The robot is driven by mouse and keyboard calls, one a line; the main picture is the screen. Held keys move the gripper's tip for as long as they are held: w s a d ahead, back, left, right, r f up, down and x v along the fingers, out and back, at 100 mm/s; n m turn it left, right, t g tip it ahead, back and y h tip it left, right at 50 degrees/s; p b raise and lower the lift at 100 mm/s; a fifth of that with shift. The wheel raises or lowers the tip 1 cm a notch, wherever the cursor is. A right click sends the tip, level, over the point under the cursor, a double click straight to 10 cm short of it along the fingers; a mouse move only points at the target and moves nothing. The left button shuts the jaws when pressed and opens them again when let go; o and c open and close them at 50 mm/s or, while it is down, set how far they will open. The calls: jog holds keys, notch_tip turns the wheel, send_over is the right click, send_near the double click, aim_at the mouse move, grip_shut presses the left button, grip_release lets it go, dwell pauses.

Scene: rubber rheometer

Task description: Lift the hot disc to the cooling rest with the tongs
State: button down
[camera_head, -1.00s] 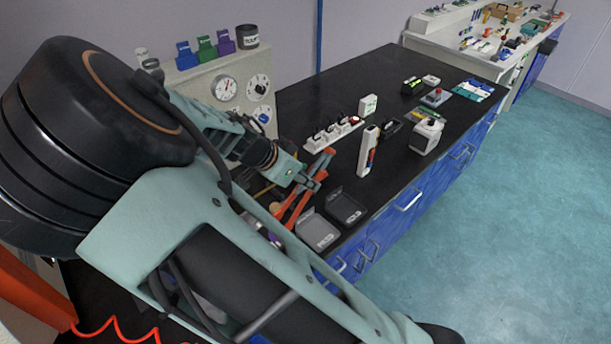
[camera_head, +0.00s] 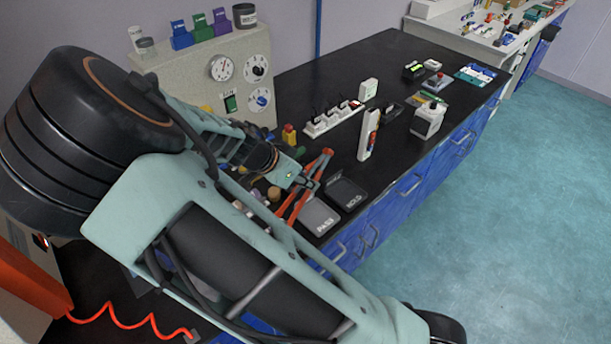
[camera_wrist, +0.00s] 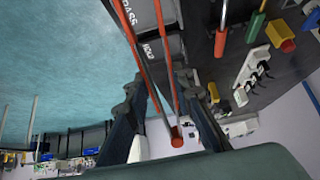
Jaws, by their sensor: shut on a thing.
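My gripper (camera_head: 307,183) is shut on the orange-red tongs (camera_head: 324,159) and holds them above the front part of the black bench. In the wrist view the tongs' two long red arms (camera_wrist: 134,42) run between my gripper's dark fingers (camera_wrist: 165,92), meeting at a round end (camera_wrist: 176,136) close to the camera. The tongs slant across the edge of the PASS tray in the head view. I cannot make out the hot disc or the cooling rest; my arm covers part of the bench and of the machine.
Trays marked PASS (camera_head: 317,216) and HOLD (camera_head: 346,194) lie by the bench's front edge. The grey console (camera_head: 200,75) with dials stands behind my arm. A white power strip (camera_head: 335,119), an upright white holder (camera_head: 368,135) and a white container (camera_head: 428,120) stand further right.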

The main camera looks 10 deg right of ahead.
notch_tip(320, 180, down, 2)
jog(key=shift+f+b, duration=0.1)
jog(key=shift+b, duration=0.45)
jog(key=c, duration=2.1)
grip_release()
notch_tip(320, 180, up, 10)
jog(key=p, duration=0.5)
